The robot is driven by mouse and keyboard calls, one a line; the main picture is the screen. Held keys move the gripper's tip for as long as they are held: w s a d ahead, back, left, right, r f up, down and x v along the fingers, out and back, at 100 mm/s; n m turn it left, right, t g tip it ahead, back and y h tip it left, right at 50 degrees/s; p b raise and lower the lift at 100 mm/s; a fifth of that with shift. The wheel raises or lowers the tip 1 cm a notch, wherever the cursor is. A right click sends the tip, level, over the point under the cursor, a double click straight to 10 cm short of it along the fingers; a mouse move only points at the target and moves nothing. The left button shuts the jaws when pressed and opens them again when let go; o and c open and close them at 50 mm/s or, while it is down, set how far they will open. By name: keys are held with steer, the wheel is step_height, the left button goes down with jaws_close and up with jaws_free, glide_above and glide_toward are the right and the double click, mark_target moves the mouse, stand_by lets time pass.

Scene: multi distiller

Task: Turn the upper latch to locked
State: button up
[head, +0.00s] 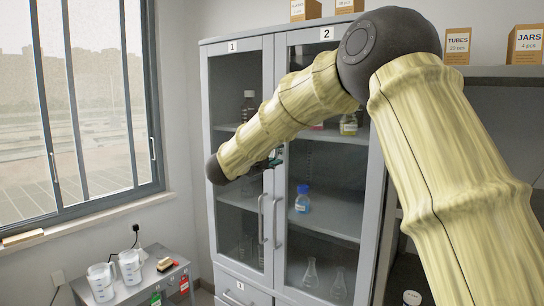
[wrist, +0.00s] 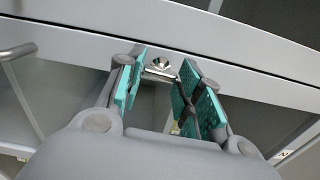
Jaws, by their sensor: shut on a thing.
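The upper latch (wrist: 160,65) is a small metal fitting with a round boss and a thin bar, on the grey door frame in the wrist view. My gripper (wrist: 163,76) has its teal-padded fingers on either side of the latch bar and is shut on it. The pads hide part of the bar, so I cannot tell whether the latch is locked. In the head view, my gripper (head: 275,158) is mostly hidden behind my arm at the seam between the cabinet's two glass doors.
The cabinet (head: 238,50) has doors marked 1 and 2 with vertical handles (head: 274,222) below my gripper. Bottles and flasks stand inside. A side table (head: 150,283) with jugs is at lower left, under the window. Boxes (head: 525,42) sit on a shelf at right.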

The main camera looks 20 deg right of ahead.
steer(key=shift+n, duration=0.5)
steer(key=o, duration=1)
steer(key=v, duration=1.2)
steer(key=shift+f, duration=0.15)
